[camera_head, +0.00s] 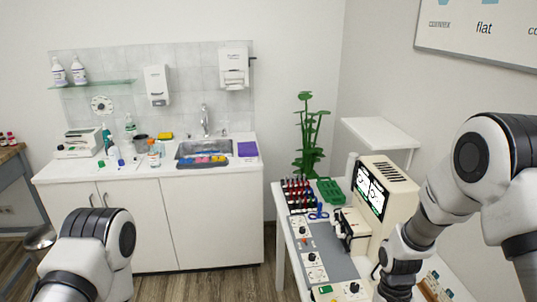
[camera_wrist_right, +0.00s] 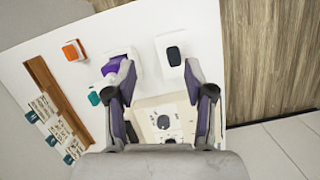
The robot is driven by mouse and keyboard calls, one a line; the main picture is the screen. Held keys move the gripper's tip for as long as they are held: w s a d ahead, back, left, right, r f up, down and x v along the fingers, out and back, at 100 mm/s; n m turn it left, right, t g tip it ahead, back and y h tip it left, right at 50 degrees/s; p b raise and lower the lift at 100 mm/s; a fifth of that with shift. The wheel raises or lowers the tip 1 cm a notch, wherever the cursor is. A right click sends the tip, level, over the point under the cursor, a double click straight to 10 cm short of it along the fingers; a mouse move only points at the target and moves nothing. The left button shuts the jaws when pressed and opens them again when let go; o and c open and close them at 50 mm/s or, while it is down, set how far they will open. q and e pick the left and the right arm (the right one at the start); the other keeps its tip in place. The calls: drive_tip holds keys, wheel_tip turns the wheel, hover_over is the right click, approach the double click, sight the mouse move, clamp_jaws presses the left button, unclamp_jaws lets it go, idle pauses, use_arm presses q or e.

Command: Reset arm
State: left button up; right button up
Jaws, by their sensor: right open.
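My right arm (camera_head: 470,165) comes in from the right in the head view and reaches down over the right-hand table, its wrist low in the picture. My right gripper (camera_wrist_right: 156,78) shows in the right wrist view with its two fingers wide apart and nothing between them. It is above the table, over a beige device (camera_wrist_right: 163,122). My left arm (camera_head: 95,245) shows only as rounded links at the lower left of the head view. Its gripper is out of the picture.
A white table (camera_head: 287,262) holds a beige machine (camera_head: 385,190) with a screen, close to my right arm. A rack of tubes (camera_head: 297,192) and a green tray (camera_head: 330,190) stand behind. A sink counter (camera_head: 125,171) is against the back wall. Floor shows between them.

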drive_tip(key=s+f+g+b, duration=0.1)
drive_tip(key=s+f+b, duration=0.6)
drive_tip(key=s+f, duration=1.7)
drive_tip(key=w+t, duration=0.1)
drive_tip(key=w+r+t, duration=0.1)
drive_tip(key=w+t, duration=0.2)
drive_tip(key=shift+w+a+r+p, duration=0.1)
drive_tip(key=shift+a+r+p, duration=0.15)
drive_tip(key=shift+r+p, duration=0.15)
